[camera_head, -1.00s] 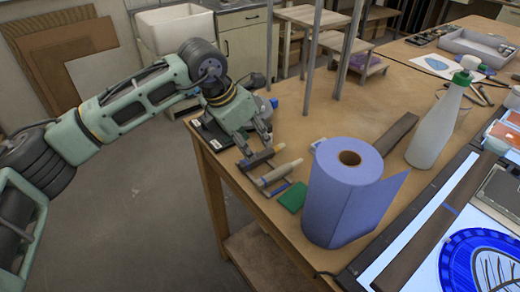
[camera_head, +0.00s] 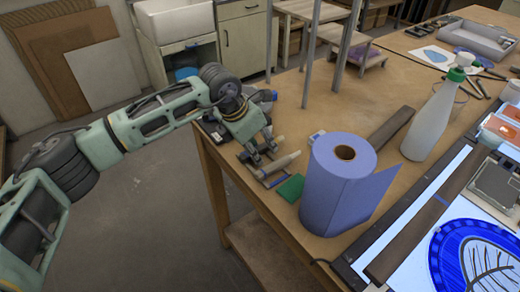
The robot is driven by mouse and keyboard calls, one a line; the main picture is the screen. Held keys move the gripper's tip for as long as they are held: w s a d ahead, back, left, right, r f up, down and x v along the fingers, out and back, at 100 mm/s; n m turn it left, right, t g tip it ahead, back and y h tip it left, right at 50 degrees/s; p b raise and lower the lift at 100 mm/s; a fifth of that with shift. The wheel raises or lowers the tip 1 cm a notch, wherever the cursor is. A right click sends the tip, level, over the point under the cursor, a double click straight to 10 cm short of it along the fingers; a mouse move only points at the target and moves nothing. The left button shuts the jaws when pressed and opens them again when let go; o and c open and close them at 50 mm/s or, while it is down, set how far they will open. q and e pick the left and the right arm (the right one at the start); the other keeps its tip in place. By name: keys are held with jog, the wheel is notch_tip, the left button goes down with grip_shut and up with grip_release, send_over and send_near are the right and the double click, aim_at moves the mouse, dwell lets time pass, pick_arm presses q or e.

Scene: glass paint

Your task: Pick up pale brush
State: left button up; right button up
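A pale brush-like stick (camera_head: 284,163) lies near the left edge of the wooden table, pointing up to the right. Its near end is by my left gripper. My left gripper (camera_head: 264,156) points down at the small tools there, its two fingers spread apart with a gap between them. Its fingers partly hide the tools beneath, and I cannot tell whether a fingertip touches the pale stick. My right gripper is out of view.
A blue paper roll (camera_head: 340,190) stands close to the right, with a green pad (camera_head: 290,187) beside it. A spray bottle (camera_head: 433,120) stands farther right, near a lit panel with a blue round glass piece (camera_head: 485,265). Table legs or posts rise behind.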

pick_arm(q)
jog(key=shift+f, duration=0.1)
grip_shut()
dwell(0.4)
